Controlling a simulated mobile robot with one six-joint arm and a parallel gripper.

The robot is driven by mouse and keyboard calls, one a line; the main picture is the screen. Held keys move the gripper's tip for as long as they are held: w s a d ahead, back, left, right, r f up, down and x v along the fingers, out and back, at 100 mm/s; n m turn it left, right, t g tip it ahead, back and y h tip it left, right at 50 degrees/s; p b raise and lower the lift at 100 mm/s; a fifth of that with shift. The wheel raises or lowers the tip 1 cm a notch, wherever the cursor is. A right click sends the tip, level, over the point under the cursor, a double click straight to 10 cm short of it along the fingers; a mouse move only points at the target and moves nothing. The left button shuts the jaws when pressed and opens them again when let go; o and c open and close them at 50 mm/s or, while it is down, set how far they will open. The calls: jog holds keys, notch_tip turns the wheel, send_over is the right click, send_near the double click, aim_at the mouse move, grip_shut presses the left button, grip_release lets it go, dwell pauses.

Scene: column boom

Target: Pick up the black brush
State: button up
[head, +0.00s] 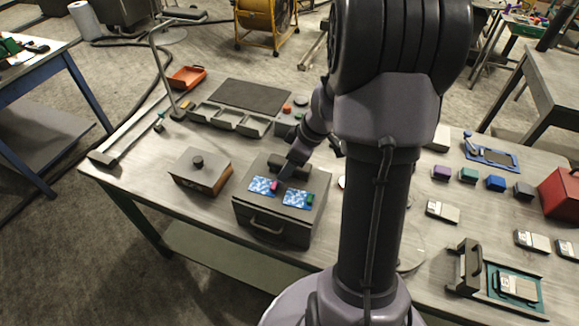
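I cannot make out a black brush for certain in the head view; it may be hidden behind my arm or too small to tell. My gripper (286,166) is above the back of a dark grey case (270,226) with a front handle. Its fingertips are too small and dark to show whether they are open or shut, or whether they touch the case. Two blue patterned cards lie on the case lid, with a pink piece (274,187) on the left card and a green piece (310,198) on the right one.
A wooden box with a black knob (199,163) stands left of the case. Behind are a grey divided tray (232,118), a dark mat (250,96) and a red-orange bin (187,78). A thin stand rises at left. Colored blocks, a red box (560,194) and a teal tray (533,293) are right.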

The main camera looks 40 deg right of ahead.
jog(key=shift+f+b, duration=0.25)
jog(key=shift+b, duration=0.3)
grip_shut()
jog(key=shift+r, duration=0.1)
dwell(0.4)
jog(key=shift+r+p, duration=0.55)
jog(key=shift+p, duration=0.3)
jog(key=v, duration=0.3)
jog(key=shift+a+r+p, duration=0.1)
jog(key=shift+a+p, duration=0.2)
jog(key=shift+a, duration=0.05)
jog(key=s+a+r, duration=0.1)
jog(key=s, duration=1.4)
jog(key=shift+a, duration=0.4)
jog(key=shift+r, duration=0.1)
